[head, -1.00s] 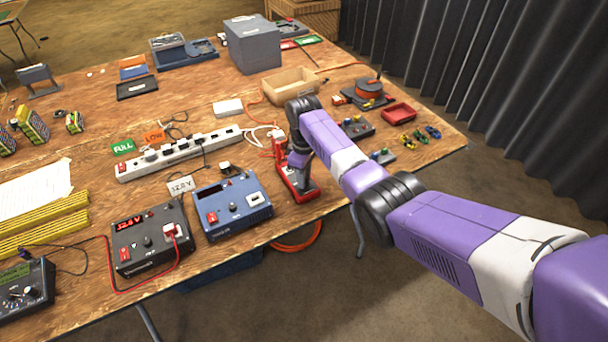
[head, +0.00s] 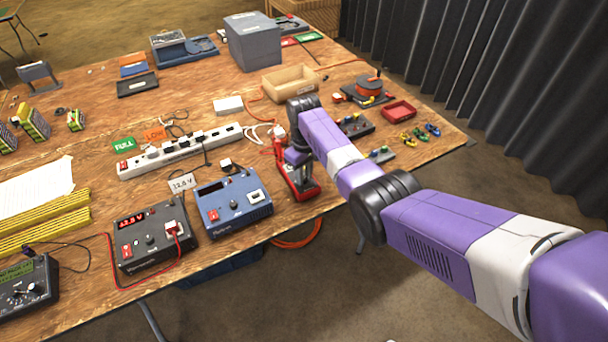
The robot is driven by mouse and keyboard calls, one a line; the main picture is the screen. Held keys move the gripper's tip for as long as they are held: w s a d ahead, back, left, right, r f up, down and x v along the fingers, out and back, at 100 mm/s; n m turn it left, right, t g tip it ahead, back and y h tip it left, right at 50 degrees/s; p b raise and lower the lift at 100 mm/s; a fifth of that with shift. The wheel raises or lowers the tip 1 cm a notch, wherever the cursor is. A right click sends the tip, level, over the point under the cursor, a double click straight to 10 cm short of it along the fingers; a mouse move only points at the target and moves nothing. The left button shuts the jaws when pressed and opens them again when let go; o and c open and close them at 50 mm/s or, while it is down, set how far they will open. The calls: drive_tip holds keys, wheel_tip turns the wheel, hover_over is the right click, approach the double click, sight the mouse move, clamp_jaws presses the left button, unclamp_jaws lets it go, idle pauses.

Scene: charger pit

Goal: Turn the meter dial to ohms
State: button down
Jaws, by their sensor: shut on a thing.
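The meter (head: 42,296) is a dark box with a green display at the lower left edge of the table in the head view, partly cut off. Its round dial (head: 34,288) is on the top face; the setting it points to is too small to read. A dark lead runs from the meter. My gripper (head: 299,172) is far to the right of the meter, pointing down at the red device (head: 304,192) near the table's front edge. Its fingers are small and partly covered by my arm. They are shut at the red device; the exact grip is unclear.
A black charger (head: 150,238) with a red display and a blue charger (head: 232,204) stand between meter and gripper. A white power strip (head: 180,150) lies behind them. A red lead loops near the meter.

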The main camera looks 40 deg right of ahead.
drive_tip(key=c, duration=1.2)
unclamp_jaws()
wheel_tip(320, 180, up, 8)
drive_tip(key=shift+f, duration=0.1)
